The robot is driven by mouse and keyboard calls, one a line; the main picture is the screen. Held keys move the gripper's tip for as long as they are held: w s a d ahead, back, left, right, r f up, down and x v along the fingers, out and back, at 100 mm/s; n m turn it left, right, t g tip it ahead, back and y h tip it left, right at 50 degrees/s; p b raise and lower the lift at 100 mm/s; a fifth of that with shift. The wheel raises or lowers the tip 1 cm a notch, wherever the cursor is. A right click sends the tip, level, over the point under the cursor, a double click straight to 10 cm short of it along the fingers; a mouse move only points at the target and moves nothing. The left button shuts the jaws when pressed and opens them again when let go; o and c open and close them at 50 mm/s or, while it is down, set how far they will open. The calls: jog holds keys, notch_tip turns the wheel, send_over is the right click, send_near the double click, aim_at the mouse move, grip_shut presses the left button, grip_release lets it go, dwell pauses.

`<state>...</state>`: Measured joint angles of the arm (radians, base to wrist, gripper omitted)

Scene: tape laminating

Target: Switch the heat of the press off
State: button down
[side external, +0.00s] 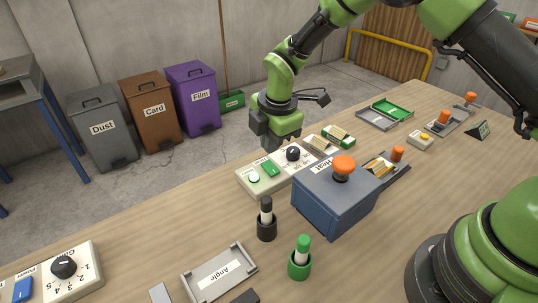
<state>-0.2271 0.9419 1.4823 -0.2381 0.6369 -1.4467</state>
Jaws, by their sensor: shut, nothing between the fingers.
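A pale control panel (262,186) stands on the bench beside the blue box. It carries a green rocker switch (270,169), a round white lamp or button (253,177) and a black dial (293,154). Its lettering is too small to read surely, and I cannot tell which way the rocker is tipped. The blue box (330,205), with an orange knob (343,164) on top, stands to its right. My gripper (268,145) is shut and empty, just above the panel's back edge near the green rocker. Whether it touches the panel is hard to tell.
Another panel (85,282) with a blue rocker and numbered dial stands front left. A black holder (266,230), a green holder (299,265) and an "Angle" tray (207,283) stand in front. Trays (378,122) lie behind. The bench between the two panels is mostly clear.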

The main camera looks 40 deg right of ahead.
aim_at(272, 168)
jog(key=shift+w+f, duration=0.25)
jog(key=shift+f, duration=0.9)
jog(key=shift+w+f, duration=0.2)
jog(key=shift+f, duration=0.95)
jog(key=shift+w+f, duration=0.1)
jog(key=shift+f, duration=0.15)
jog(key=shift+s+r, duration=0.15)
jog(key=shift+s, duration=0.7)
jog(key=shift+r, duration=0.1)
notch_tip(272, 168, up, 14)
jog(key=s, duration=0.2)
jog(key=shift+s, duration=0.2)
